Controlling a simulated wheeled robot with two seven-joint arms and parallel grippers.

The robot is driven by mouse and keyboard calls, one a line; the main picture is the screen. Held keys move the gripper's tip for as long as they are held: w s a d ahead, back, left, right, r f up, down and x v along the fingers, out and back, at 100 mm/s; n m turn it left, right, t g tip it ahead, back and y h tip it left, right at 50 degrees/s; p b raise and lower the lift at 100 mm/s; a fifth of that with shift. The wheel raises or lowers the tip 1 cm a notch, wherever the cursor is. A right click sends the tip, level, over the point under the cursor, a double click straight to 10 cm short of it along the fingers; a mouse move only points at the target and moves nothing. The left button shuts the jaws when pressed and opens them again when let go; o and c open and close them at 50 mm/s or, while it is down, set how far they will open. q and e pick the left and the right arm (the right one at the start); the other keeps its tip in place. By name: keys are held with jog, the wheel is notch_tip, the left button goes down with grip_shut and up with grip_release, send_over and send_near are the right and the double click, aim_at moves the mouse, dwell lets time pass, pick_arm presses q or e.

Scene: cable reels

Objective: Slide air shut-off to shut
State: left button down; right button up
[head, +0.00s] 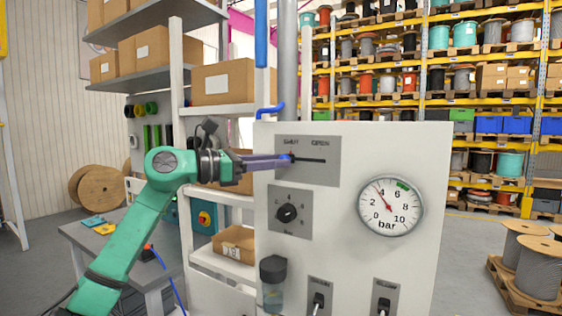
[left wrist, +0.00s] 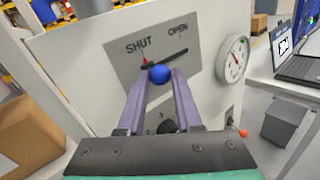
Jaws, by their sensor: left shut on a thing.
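The air shut-off is a blue ball knob (left wrist: 160,74) on a dark slot in a grey plate (head: 325,172) with the words SHUT and OPEN. The knob is at the SHUT end of the slot, by a small red mark (left wrist: 145,62). My left gripper (head: 286,160) reaches the plate from the left. In the left wrist view its two purple fingers (left wrist: 158,82) are shut on the knob, one on each side. In the head view the fingers hide most of the knob. My right gripper is not in view.
Below the plate on the white panel (head: 350,265) are a dial knob (head: 287,212), a pressure gauge (head: 390,206) reading near 4 bar, a dark-capped filter bowl (head: 273,270) and two plugged sockets. Shelves with boxes (head: 222,82) stand left of the panel.

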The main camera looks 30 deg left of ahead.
pick_arm(q)
jog(key=shift+r, duration=0.1)
jog(key=c, duration=0.6)
grip_release()
jog(key=shift+a, duration=0.15)
jog(key=b+v, duration=0.6)
jog(key=v, duration=0.8)
jog(key=shift+s+a, duration=0.2)
jog(key=shift+a, duration=0.05)
